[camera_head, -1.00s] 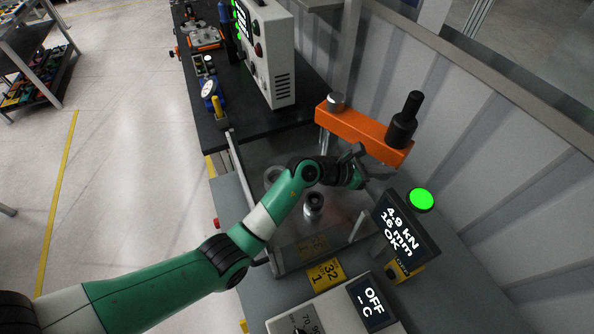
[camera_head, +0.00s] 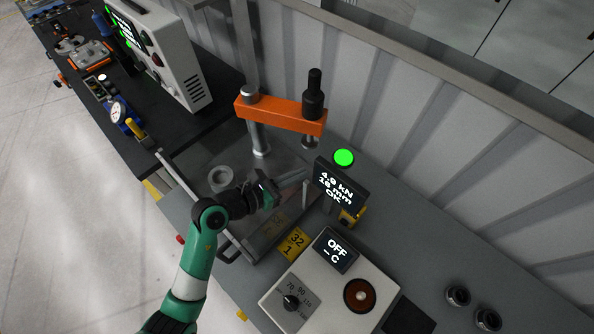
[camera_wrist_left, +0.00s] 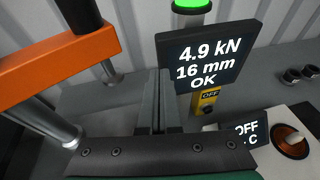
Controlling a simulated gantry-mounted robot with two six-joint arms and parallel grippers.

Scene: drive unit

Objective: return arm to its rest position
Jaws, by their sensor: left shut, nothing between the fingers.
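My left arm comes up from the bottom of the head view, green and white with dark joints. Its left gripper (camera_head: 290,182) is over the press area, below the orange press arm (camera_head: 280,113) and left of the black display (camera_head: 340,188). In the left wrist view the two grey fingers (camera_wrist_left: 158,98) are together with nothing between them. The display (camera_wrist_left: 204,62) there reads 4.9 kN, 16 mm, OK. My right gripper is not in view.
A grey ring part (camera_head: 221,178) lies in the press tray left of the gripper. A heater unit (camera_head: 325,285) showing OFF stands at the front, with a yellow 32 1 label (camera_head: 293,244) beside it. A grey corrugated wall (camera_head: 440,150) runs behind. A green lamp (camera_head: 344,157) is lit.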

